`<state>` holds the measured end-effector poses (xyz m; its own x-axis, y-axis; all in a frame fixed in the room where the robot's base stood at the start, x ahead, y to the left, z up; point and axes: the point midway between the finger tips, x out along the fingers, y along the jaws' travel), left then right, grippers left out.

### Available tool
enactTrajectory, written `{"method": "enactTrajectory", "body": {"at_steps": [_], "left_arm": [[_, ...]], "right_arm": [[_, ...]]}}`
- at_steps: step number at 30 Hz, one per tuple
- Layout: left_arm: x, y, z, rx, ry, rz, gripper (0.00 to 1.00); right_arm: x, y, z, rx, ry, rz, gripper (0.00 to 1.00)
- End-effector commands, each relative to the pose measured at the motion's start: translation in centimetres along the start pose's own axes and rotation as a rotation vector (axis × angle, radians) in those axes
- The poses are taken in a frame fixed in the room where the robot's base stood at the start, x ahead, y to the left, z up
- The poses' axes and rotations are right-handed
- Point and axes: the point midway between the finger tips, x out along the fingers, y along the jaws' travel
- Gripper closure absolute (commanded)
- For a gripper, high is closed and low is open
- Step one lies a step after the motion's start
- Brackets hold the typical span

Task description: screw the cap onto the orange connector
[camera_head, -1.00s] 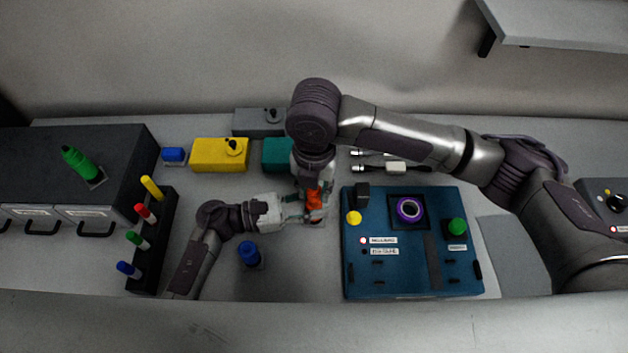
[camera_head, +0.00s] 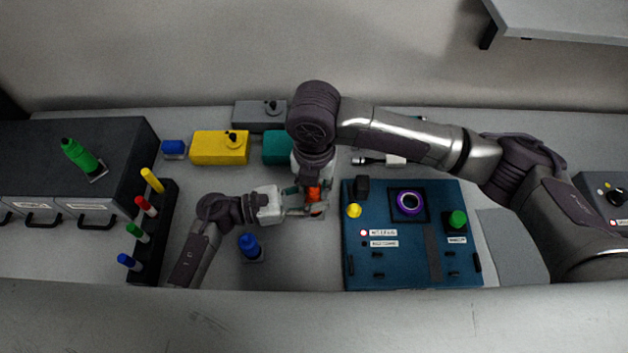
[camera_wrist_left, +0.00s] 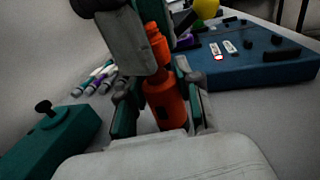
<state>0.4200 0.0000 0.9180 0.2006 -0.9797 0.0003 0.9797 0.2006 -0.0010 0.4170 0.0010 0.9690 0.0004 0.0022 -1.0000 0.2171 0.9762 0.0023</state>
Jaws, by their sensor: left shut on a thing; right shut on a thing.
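The orange connector (camera_head: 315,208) stands upright on the table in the middle of the head view. My left gripper (camera_head: 297,207) comes in from the left and is shut around its body; the left wrist view shows the orange connector (camera_wrist_left: 165,100) between the pads. My right gripper (camera_head: 314,184) points down from above, shut on an orange piece (camera_head: 313,193) at the top of the connector, which looks like the cap. In the left wrist view this upper orange piece (camera_wrist_left: 157,42) sits directly above the body, partly hidden by my right gripper. I cannot tell how tightly it is seated.
A blue panel (camera_head: 412,270) with a purple ring lies right of the connector. A blue connector (camera_head: 250,246) stands left in front. Yellow (camera_head: 219,150) and teal (camera_head: 276,147) boxes stand behind. A marker rack (camera_head: 165,215) and a dark drawer unit (camera_head: 135,150) are at left.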

Motion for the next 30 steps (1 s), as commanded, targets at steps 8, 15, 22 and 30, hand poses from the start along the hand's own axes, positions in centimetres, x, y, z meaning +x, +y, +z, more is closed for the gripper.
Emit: {"method": "enactTrajectory", "body": {"at_steps": [8,15,22,30], "left_arm": [[0.0,0.0,0.0,0.0,0.0,0.0,1.0],[0.0,0.0,0.0,0.0,0.0,0.0,1.0],[0.0,0.0,0.0,0.0,0.0,0.0,1.0],[0.0,0.0,0.0,0.0,0.0,0.0,1.0]], "right_arm": [[0.0,0.0,0.0,0.0,0.0,0.0,0.82],[0.2,0.0,0.0,0.0,0.0,0.0,0.82],[0.6,0.0,0.0,0.001,0.0,-0.001,0.82],[1.2,-0.1,0.0,0.002,0.0,-0.001,0.82]]}}
